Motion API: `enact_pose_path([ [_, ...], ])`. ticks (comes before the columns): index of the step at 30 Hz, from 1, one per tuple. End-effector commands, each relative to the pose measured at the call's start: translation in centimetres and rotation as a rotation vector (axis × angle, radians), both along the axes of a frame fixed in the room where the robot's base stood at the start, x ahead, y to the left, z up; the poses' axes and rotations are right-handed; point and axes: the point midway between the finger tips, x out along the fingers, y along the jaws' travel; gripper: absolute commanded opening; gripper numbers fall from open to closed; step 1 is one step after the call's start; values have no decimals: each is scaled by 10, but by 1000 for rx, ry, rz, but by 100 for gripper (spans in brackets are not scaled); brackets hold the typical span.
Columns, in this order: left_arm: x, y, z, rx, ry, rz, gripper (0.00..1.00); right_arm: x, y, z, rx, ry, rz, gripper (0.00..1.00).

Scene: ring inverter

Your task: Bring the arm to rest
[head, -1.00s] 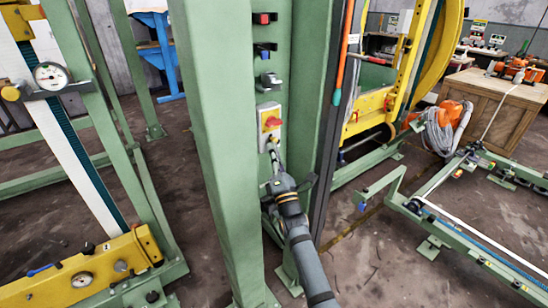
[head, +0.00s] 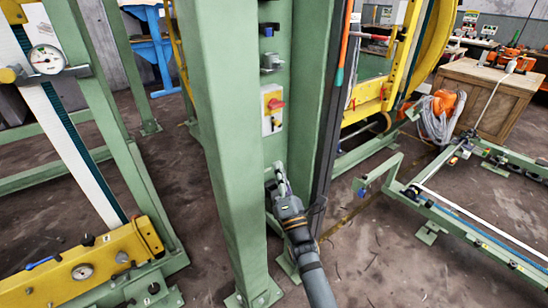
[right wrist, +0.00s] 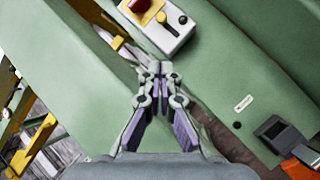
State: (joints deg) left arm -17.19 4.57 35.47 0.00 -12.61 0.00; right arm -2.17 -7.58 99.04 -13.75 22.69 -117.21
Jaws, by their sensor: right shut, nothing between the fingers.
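My right gripper (head: 279,168) is in front of the green column (head: 221,150), a little below the control box (head: 271,110). The box is pale, with a red switch on a yellow plate and smaller buttons below it. In the right wrist view my right gripper (right wrist: 161,72) has its fingertips together and nothing between them. The box (right wrist: 160,20) shows there just beyond the fingertips, apart from them as far as I can tell. My left gripper is not in view.
A yellow-and-green frame with a gauge (head: 46,59) stands at left. A low green rail frame (head: 470,215) lies at right, near a wooden crate (head: 490,95).

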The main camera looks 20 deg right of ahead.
Motion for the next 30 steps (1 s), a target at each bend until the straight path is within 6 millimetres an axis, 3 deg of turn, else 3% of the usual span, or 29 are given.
enact_pose_path([
  [2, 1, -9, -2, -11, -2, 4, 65, -9, 0, -6, 1, 2, 0, 0],
  [6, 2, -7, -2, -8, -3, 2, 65, -16, 0, -9, 1, 0, 0, 0],
  [20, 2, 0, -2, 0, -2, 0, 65, -17, 0, -10, 2, 1, 1, 0],
  [22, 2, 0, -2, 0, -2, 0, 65, -16, 0, -20, 18, 24, 12, 0],
  [23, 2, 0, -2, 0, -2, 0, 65, -14, 0, -29, 38, 47, 22, 0],
  [26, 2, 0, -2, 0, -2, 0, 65, -10, 0, -86, 162, 184, 82, 0],
  [30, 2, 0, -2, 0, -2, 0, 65, -21, -3, -209, 459, 470, 146, 0],
])
